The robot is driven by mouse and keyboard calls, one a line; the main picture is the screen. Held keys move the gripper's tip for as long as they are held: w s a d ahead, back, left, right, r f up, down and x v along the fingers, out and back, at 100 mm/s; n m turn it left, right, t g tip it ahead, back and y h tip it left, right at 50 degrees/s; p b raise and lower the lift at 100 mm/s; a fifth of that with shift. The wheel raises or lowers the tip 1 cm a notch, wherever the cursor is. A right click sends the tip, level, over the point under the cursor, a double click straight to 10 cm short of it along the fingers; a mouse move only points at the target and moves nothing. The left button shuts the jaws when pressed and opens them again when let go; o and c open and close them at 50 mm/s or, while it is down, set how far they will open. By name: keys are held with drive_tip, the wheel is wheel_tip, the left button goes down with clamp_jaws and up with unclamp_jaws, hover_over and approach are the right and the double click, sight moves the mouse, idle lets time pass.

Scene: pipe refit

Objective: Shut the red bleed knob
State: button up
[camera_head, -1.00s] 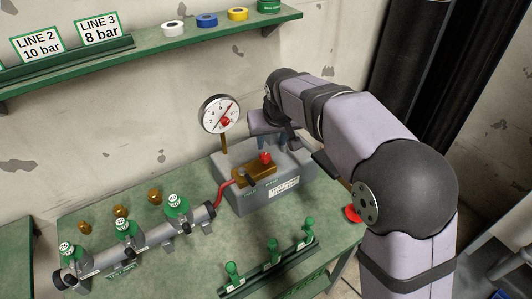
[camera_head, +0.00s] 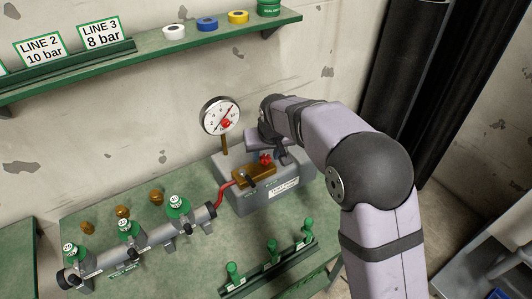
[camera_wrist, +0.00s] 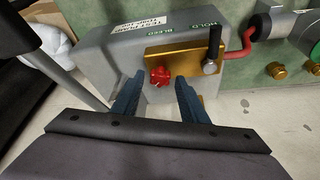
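The red bleed knob (camera_head: 266,159) sits on the brass block (camera_head: 254,175) on top of the grey test pump box (camera_head: 290,186). In the wrist view the red knob (camera_wrist: 160,76) shows just beyond my fingertips, beside the brass block (camera_wrist: 190,62). My gripper (camera_wrist: 155,82) is open, its two blue fingers apart with the knob ahead of the gap between them. I cannot tell whether the knob lies between the tips. The words BLEED and HOLD show on the box top in the wrist view, and a black-handled lever (camera_wrist: 213,45) stands on the brass block.
A pressure gauge (camera_head: 220,116) stands behind the box. A red hose (camera_head: 221,194) runs from the brass block to a grey pipe manifold (camera_head: 147,240) with green-capped valves. Several green pegs stand on a rack (camera_head: 270,262) at the front. A shelf (camera_head: 150,57) hangs on the wall.

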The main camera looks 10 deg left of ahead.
drive_tip(key=shift+w+f, duration=0.1)
drive_tip(key=shift+c, duration=0.4)
drive_tip(key=c, duration=0.8)
drive_tip(key=shift+c, duration=0.2)
drive_tip(key=shift+n, duration=0.3)
drive_tip(key=shift+d+n+y, duration=0.1)
drive_tip(key=shift+n+y, duration=0.2)
drive_tip(key=shift+n, duration=0.3)
drive_tip(key=n+g+y, duration=0.1)
drive_tip(key=n, duration=0.2)
drive_tip(key=shift+w+d+f, duration=0.1)
drive_tip(key=shift+w, duration=0.05)
drive_tip(key=n, duration=0.2)
drive_tip(key=n+g+b, duration=0.1)
drive_tip(key=n, duration=0.1)
drive_tip(key=shift+w+g+y+b, duration=0.15)
drive_tip(key=shift+g+y+b, duration=0.15)
drive_tip(key=shift+y, duration=0.1)
drive_tip(key=shift+n, duration=0.3)
